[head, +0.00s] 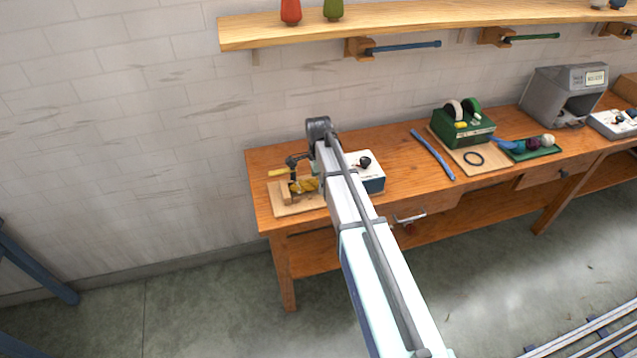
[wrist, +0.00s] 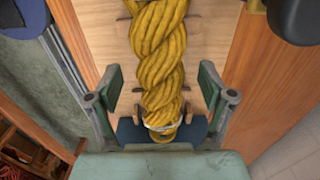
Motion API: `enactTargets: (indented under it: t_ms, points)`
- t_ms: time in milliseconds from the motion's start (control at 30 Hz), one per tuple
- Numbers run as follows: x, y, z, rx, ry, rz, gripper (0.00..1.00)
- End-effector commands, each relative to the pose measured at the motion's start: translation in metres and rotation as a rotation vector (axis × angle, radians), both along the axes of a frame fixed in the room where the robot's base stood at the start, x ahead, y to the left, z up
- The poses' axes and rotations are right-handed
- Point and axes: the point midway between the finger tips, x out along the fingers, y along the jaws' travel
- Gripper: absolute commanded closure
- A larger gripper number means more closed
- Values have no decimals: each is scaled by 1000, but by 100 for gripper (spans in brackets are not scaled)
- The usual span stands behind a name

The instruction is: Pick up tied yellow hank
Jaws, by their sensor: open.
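The tied yellow hank (head: 307,185) lies on a light wooden board (head: 297,208) at the left end of the workbench. In the wrist view the twisted hank (wrist: 160,50) runs from the top edge down to a pale tie near its lower end. My gripper (wrist: 158,84) is open, with one green finger on each side of the hank. Gaps show between both fingers and the wool. In the head view my gripper (head: 297,165) is small and dark beside the hank, and my arm crosses in front of the bench.

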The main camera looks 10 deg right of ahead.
Motion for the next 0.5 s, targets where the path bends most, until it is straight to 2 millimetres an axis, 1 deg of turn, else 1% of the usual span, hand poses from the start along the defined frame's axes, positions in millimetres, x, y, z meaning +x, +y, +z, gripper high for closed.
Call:
enactTargets:
  t_ms: [67, 100, 167, 200, 267, 300, 367, 400, 500]
  points:
    - [0, 0, 0, 0, 0, 0, 19]
    - [0, 0, 0, 0, 0, 0, 22]
    - [0, 0, 0, 0, 0, 0, 44]
    - [0, 0, 0, 0, 0, 0, 58]
    - [0, 0, 0, 0, 0, 0, 79]
    - [0, 0, 0, 0, 0, 0, 83]
    - [0, 0, 0, 0, 1, 0, 83]
    - [0, 0, 0, 0, 1, 0, 89]
    - [0, 0, 0, 0, 1, 0, 89]
